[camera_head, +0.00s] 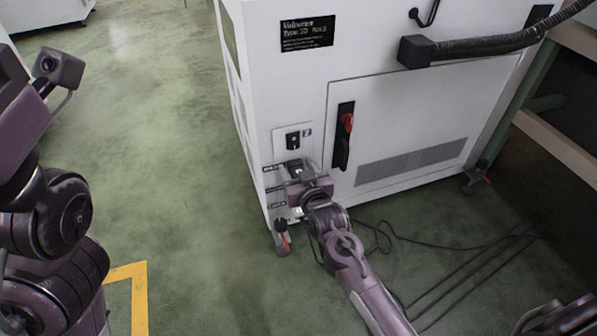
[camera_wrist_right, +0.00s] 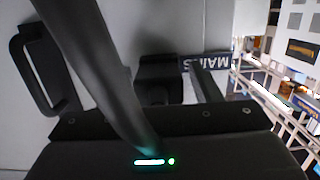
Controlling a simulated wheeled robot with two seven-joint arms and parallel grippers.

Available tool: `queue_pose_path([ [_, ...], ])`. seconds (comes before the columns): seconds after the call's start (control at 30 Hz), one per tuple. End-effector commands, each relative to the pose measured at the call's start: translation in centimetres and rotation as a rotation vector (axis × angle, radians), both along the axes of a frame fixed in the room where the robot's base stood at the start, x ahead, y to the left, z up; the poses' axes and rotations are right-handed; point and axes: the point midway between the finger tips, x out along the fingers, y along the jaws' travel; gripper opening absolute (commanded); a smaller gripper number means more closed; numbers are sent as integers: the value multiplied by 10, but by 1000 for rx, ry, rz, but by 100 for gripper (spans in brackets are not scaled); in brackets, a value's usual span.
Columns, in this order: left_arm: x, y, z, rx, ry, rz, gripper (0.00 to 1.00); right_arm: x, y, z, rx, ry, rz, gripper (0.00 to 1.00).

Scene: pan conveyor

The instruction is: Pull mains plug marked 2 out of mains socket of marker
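The white cabinet (camera_head: 430,110) has a black socket (camera_head: 293,140) low on its left front, with a small dark tag (camera_head: 307,132) that seems to read 2. Below it a black plug block (camera_head: 294,166) sits against the panel beside a dark label; the right wrist view shows this block (camera_wrist_right: 160,75) next to an upside-down MAINS label (camera_wrist_right: 207,65). My right gripper (camera_head: 298,180) is at this block. One finger (camera_wrist_right: 207,86) stands beside the block with a gap; the other is hidden behind a thick dark bar or cable (camera_wrist_right: 95,60).
A red-lever handle (camera_head: 345,125) is on the cabinet door, right of the sockets. A thick black hose (camera_head: 490,45) runs along the upper right. Thin cables (camera_head: 440,245) lie on the floor. Green floor at left is clear.

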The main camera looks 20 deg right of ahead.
Motion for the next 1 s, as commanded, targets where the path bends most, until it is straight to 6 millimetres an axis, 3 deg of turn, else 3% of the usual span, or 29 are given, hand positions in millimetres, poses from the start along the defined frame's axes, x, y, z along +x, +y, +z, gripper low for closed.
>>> queue_pose_path([
  [0.03, 0, 0, 0, 0, 0, 0, 60, 0, 0, 0, 0, 0, 0, 51],
  [0.33, 0, 0, 0, 0, -1, 0, 60, 0, 0, 0, 0, 0, 0, 12],
  [0.37, 0, 0, 0, 0, -1, 0, 60, 0, 0, 0, 0, 0, 0, 39],
  [0.53, 0, 0, 0, 0, 0, -1, 60, 0, 0, 0, 0, -1, 0, 60],
  [0.83, 0, 0, 1, 0, 0, -1, 60, -2, 0, 1, 0, 0, 0, 60],
  [1.0, 3, -4, 4, 10, 14, -14, 60, -19, -1, 5, -1, 2, 0, 60],
])
